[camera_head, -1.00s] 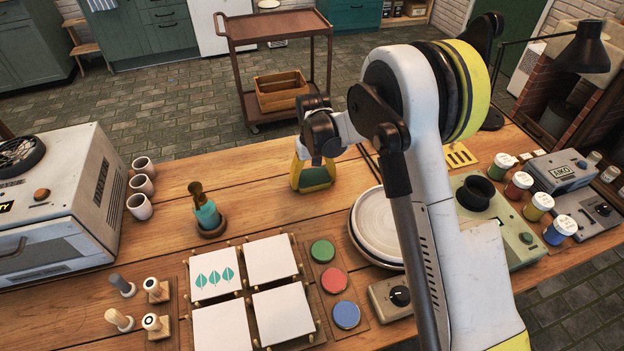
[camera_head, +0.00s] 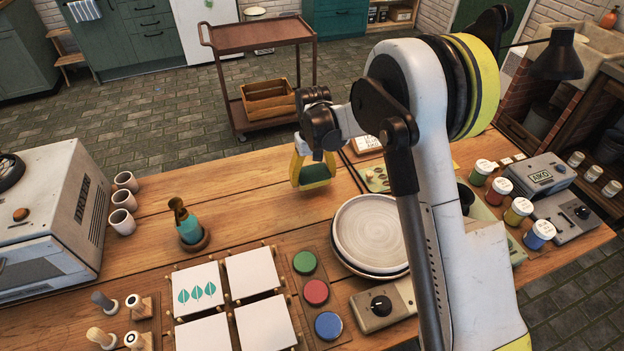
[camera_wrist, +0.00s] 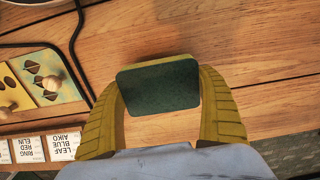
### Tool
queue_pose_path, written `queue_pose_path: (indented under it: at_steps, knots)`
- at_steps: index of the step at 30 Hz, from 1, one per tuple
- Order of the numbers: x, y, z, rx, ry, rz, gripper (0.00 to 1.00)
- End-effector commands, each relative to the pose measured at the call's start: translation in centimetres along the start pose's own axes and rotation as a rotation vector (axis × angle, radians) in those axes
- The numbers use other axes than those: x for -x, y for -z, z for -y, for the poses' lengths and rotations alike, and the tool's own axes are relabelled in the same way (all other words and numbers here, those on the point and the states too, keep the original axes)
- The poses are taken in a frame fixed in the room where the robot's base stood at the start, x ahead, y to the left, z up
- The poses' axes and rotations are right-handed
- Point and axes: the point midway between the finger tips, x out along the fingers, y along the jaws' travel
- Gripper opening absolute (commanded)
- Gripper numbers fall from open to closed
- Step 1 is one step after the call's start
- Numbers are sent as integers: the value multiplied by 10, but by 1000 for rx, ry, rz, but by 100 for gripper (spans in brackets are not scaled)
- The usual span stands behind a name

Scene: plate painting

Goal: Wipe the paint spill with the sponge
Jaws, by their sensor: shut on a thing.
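My gripper (camera_head: 312,176) is shut on the sponge (camera_head: 316,173), which has a dark green face and a yellow body. In the wrist view the sponge (camera_wrist: 158,86) sits between the two yellow fingers of my gripper (camera_wrist: 165,95), with its green face toward the camera. My gripper is over the far edge part of the wooden table (camera_head: 250,200), behind the plates. I cannot tell whether the sponge touches the wood. No paint spill shows clearly in either view.
Stacked plates (camera_head: 368,234) lie nearer. Paint jars (camera_head: 520,210) stand at the right. A brown cart (camera_head: 262,75) is beyond the table.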

Motion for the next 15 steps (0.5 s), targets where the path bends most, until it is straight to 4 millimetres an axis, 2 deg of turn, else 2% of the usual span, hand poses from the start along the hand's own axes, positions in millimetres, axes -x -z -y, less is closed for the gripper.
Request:
queue_pose_path:
  at_steps: [9, 15]
  knots:
    - [32, -1, -3, -1, 0, 0, 54]
    - [39, -1, -4, -2, 0, 0, 54]
